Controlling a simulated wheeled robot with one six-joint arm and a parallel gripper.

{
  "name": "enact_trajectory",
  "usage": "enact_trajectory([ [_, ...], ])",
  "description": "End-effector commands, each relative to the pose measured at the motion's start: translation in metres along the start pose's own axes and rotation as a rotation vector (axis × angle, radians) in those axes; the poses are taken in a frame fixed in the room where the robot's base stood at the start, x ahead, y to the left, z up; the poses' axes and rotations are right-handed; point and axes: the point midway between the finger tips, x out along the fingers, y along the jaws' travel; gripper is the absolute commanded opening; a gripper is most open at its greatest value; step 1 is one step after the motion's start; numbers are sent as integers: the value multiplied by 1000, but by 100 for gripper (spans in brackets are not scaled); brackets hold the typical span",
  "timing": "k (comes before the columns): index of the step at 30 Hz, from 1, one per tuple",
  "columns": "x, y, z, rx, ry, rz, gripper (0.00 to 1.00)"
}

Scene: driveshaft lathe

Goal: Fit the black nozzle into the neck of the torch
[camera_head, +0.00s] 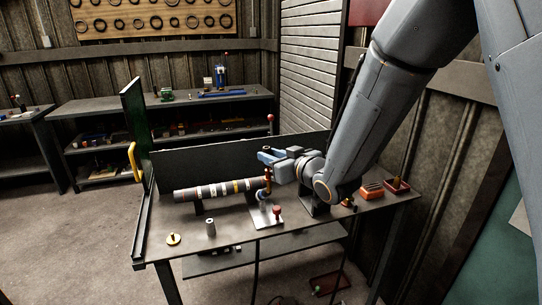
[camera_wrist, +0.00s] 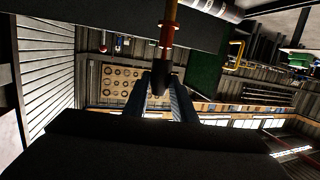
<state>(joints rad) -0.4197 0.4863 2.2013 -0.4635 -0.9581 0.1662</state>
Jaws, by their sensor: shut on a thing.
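My gripper (camera_head: 268,156) is shut on the black nozzle (camera_wrist: 159,82), a small dark piece between the two blue-grey fingers (camera_wrist: 160,97) in the wrist view. The torch (camera_head: 267,184) stands upright at the right end of the shaft, orange-copper in colour, just below my fingers. In the wrist view the torch (camera_wrist: 168,36) comes in from the top edge and lines up closely with the nozzle. They look to meet there, but I cannot tell whether the nozzle is in the neck or only in front of it. The nozzle is too small to make out in the head view.
A striped shaft (camera_head: 220,190) lies along the bench (camera_head: 185,255). A red knob (camera_head: 277,210) stands on a pale plate (camera_head: 264,218). A grey cylinder (camera_head: 211,229) and a brass disc (camera_head: 173,239) are at the front left. Orange trays (camera_head: 372,190) are at the right.

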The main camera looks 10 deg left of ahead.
Motion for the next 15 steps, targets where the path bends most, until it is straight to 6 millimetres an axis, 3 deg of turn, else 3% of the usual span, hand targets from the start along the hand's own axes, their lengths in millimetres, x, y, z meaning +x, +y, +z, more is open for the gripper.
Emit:
enact_trajectory([
  [15, 2, 0, 12, 0, 0, 0, 1],
])
